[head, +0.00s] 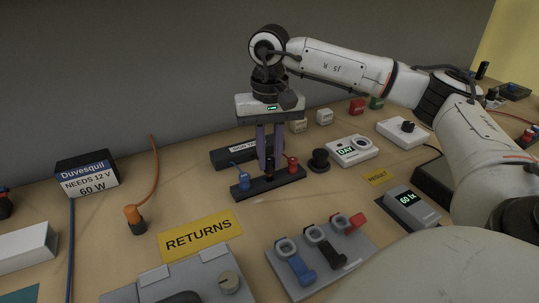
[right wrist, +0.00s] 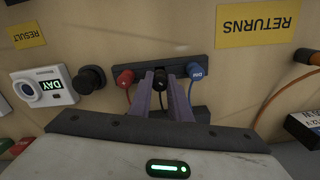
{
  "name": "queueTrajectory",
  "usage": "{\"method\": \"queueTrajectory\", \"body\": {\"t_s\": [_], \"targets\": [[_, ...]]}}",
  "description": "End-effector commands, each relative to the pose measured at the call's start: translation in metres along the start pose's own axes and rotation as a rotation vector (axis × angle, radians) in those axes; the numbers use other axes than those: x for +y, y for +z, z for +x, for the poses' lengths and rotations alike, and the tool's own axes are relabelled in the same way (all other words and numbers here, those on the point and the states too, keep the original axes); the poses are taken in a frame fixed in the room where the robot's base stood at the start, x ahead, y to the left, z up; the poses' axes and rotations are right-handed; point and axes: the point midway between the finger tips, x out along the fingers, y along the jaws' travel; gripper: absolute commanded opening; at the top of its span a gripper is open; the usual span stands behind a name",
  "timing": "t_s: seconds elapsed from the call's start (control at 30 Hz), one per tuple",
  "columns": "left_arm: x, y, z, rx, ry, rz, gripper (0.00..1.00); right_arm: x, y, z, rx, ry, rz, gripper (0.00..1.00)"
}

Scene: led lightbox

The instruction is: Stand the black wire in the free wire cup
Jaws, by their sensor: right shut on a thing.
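The black wire rack (head: 291,179) stands on the table, with a blue wire end (head: 242,180) at its left and a red wire end (head: 292,164) at its right. My right gripper (head: 269,165) points down over the middle of the rack, between them. It is shut on the black wire (right wrist: 159,83), whose dark end shows between the fingertips in the right wrist view, in line with the red (right wrist: 125,78) and blue (right wrist: 194,71) ends. The fingers hide most of it, so I cannot tell whether it is seated in the middle cup. My left gripper is out of view.
A black round knob-like post (head: 318,160) stands right of the rack. A white DAY box (head: 352,150) is behind it. In front are the yellow RETURNS label (head: 200,237) and a grey board (head: 363,258) with blue, black and red clips. An orange cable plug (head: 134,217) stands left.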

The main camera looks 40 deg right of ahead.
Motion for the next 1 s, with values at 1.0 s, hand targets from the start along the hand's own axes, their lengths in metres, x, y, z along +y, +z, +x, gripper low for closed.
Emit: {"method": "queueTrajectory", "body": {"t_s": [1.0], "targets": [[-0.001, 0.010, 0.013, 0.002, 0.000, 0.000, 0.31, 0.000, 0.000, 0.024, 0.001, 0.000, 0.001, 0.00]]}}
